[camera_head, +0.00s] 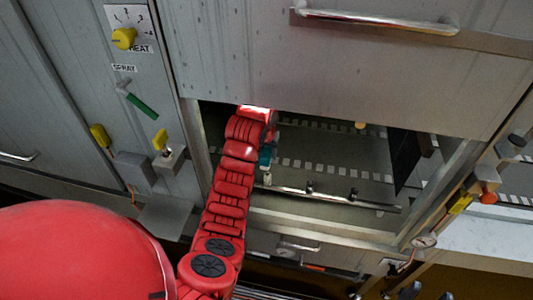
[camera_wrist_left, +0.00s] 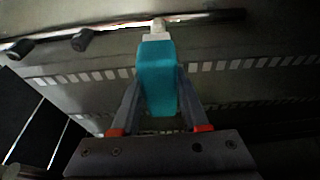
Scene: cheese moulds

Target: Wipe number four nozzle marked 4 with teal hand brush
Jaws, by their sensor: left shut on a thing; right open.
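The teal hand brush (camera_wrist_left: 157,75) is gripped by my left gripper (camera_wrist_left: 157,112), with its pale bristle end (camera_wrist_left: 157,33) pointing at the spray bar (camera_wrist_left: 120,27). In the wrist view the bristles overlap the bar; I cannot tell if they touch it. Dark nozzles (camera_wrist_left: 82,40) show on the bar to the left of the brush. In the head view my left arm reaches into the machine opening, and part of the teal brush (camera_head: 265,156) shows beside it. The bar (camera_head: 330,195) runs rightward with dark nozzles (camera_head: 354,193). No number is readable on the nozzles. My right gripper is not in view.
A raised grey panel (camera_head: 330,70) with a handle hangs over the opening. The opening's metal frame (camera_head: 440,205) bounds the right side. A dark plate (camera_head: 405,160) hangs inside at right. A control panel with a yellow knob (camera_head: 123,38) and a green lever (camera_head: 141,105) is at left.

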